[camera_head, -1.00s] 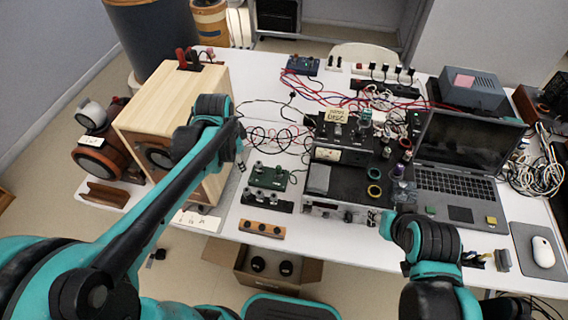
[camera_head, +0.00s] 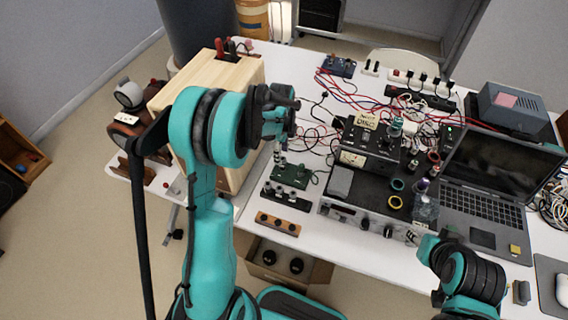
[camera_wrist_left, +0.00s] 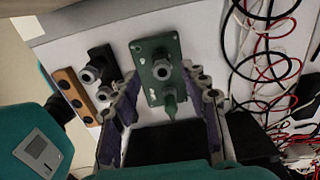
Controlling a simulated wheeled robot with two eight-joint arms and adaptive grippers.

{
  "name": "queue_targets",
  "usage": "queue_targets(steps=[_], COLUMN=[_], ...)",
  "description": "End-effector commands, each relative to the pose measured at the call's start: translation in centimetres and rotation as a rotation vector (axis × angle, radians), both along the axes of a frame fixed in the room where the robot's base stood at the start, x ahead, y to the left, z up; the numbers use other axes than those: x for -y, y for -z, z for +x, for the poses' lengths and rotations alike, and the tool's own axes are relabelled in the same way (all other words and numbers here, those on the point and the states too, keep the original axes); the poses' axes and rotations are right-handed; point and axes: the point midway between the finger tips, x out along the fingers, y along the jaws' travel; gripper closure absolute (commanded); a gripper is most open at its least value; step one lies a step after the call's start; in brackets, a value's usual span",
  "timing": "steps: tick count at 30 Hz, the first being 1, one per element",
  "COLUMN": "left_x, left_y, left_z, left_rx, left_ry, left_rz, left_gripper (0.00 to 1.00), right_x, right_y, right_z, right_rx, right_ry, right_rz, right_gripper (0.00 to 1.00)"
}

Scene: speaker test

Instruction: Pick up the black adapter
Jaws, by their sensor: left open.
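A black block with grey round fittings on top, which I take for the black adapter (camera_head: 286,199), lies near the front edge of the white table. In the left wrist view the black block (camera_wrist_left: 101,62) lies left of a green plate (camera_wrist_left: 150,50) with similar fittings. My left gripper (camera_head: 281,124) is above and behind these parts in the head view. In the left wrist view the left gripper (camera_wrist_left: 160,85) is open and empty, its fingers either side of the green plate's near end. The black block is outside the left finger. My right arm shows at lower right; its gripper cannot be made out.
A wooden strip (camera_head: 277,224) lies in front of the black block. A wooden box (camera_head: 243,150) stands to the left. Black instruments (camera_head: 367,207) and a laptop (camera_head: 482,212) stand to the right, with red and black cables behind. An open cardboard box (camera_head: 318,272) is below the table edge.

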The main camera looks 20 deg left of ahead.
Motion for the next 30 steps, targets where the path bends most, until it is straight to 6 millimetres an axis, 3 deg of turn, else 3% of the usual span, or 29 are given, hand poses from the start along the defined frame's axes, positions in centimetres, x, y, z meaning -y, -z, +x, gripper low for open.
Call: queue_targets(steps=[11, 18, 19, 24, 30], left_x=[0.4, 0.4, 0.4, 0.4, 0.4], left_y=[5.1, 5.3, 5.2, 5.2, 5.2], left_z=[0.3, 0.2, 0.2, 0.2, 0.2], left_rx=[0.001, 0.001, 0.001, 0.001, 0.001], left_ry=[-0.002, -0.002, -0.002, -0.002, -0.002], left_rz=[0.000, 0.000, 0.000, 0.000, 0.000], left_gripper=[0.55, 0.55, 0.58, 1.00, 1.00], right_x=[0.0, 0.0, 0.0, 0.0, 0.0], right_y=[2.6, 2.5, 2.5, 2.5, 2.5], right_z=[0.0, 0.0, 0.0, 0.0, 0.0], right_rx=[0.000, 0.000, 0.000, 0.000, 0.000], right_ry=[0.000, 0.000, 0.000, 0.000, 0.000], right_rz=[0.000, 0.000, 0.000, 0.000, 0.000], right_gripper=[0.59, 0.59, 0.59, 0.59, 0.59])
